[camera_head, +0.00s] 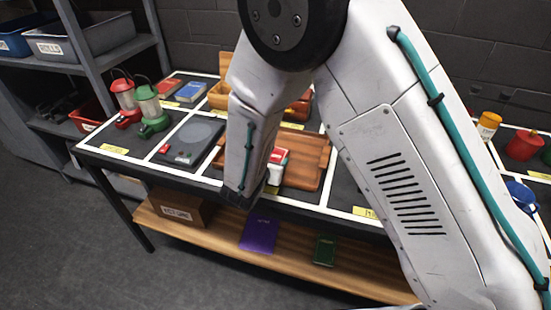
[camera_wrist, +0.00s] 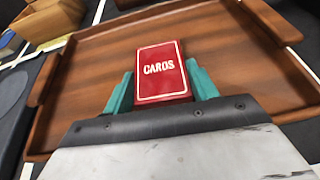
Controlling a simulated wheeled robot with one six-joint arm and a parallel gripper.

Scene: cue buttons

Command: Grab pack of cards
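The pack of cards (camera_wrist: 162,72) is a red box with a white border and the word CARDS, seen in the wrist view over a brown wooden tray (camera_wrist: 235,50). My gripper (camera_wrist: 163,88) has one teal finger against each side of the pack, with no clear gap, so it looks shut on it. In the head view the pack (camera_head: 279,154) shows red and white beside the end of my arm, over the tray (camera_head: 316,152). My arm hides part of the pack and tray there. I cannot tell whether the pack touches the tray.
Left of the tray are a dark flat device (camera_head: 190,139), a green lantern (camera_head: 151,107) and a red lantern (camera_head: 125,96). A wooden box (camera_wrist: 47,20) is beyond the tray. Cups, including a red one (camera_head: 522,146), stand at the right. A lower shelf (camera_head: 215,237) holds several items.

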